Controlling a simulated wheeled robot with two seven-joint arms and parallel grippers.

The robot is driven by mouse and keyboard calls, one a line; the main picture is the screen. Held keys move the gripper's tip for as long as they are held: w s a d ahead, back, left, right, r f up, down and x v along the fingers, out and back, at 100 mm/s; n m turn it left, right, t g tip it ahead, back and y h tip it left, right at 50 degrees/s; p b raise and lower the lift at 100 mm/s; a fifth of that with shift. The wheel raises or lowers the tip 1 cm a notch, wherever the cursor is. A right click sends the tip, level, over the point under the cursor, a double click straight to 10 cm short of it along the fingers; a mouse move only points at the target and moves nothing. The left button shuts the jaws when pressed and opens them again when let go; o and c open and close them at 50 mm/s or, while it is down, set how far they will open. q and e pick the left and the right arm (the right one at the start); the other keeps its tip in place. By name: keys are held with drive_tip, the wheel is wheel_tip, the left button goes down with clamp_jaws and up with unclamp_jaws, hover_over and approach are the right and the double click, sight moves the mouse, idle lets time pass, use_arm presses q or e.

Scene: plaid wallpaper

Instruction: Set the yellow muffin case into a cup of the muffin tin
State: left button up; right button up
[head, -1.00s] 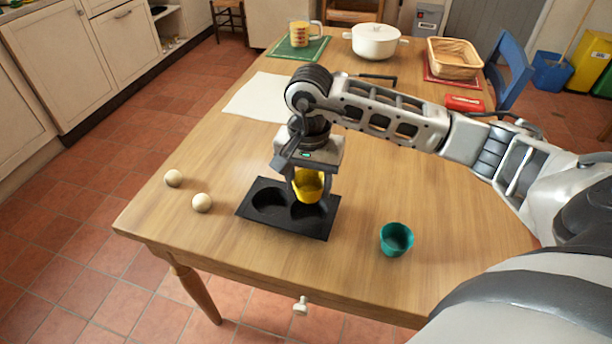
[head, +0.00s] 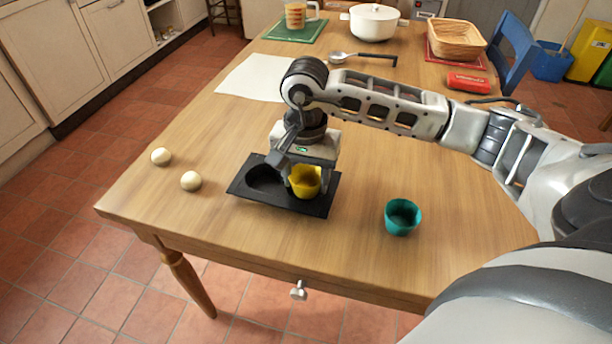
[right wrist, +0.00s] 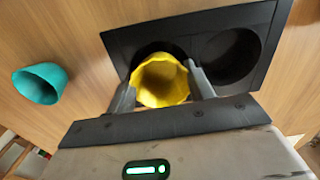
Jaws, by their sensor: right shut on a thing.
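The yellow muffin case (head: 305,181) is between the fingers of my right gripper (head: 304,184), which is shut on it. The case is at the right cup of the black muffin tin (head: 239,190) in the head view and looks low in or just over that cup; its bottom is hidden. In the right wrist view the yellow case (right wrist: 160,82) sits between both fingertips, over the tin's left cup, with the tin (right wrist: 189,24) around it. The other cup (right wrist: 226,56) is empty. My left gripper is not in view.
A teal muffin case (head: 402,217) stands on the table right of the tin. Two pale balls, one (head: 161,156) behind the other (head: 190,181), lie left of it. A ladle (head: 362,57), white pot (head: 374,22) and basket (head: 456,39) are farther back.

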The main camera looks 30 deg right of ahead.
drive_tip(key=shift+s+f, duration=0.1)
drive_tip(key=shift+f, duration=0.25)
drive_tip(key=shift+a+f, duration=0.1)
drive_tip(key=shift+f, duration=0.05)
drive_tip(key=o, duration=1.1)
drive_tip(key=shift+c, duration=0.2)
drive_tip(key=shift+o, duration=0.2)
drive_tip(key=shift+f, duration=0.1)
drive_tip(key=shift+r, duration=0.25)
wheel_tip(320, 180, up, 17)
drive_tip(key=shift+w+f+p, duration=0.15)
drive_tip(key=shift+w+p, duration=0.05)
drive_tip(key=shift+p, duration=0.15)
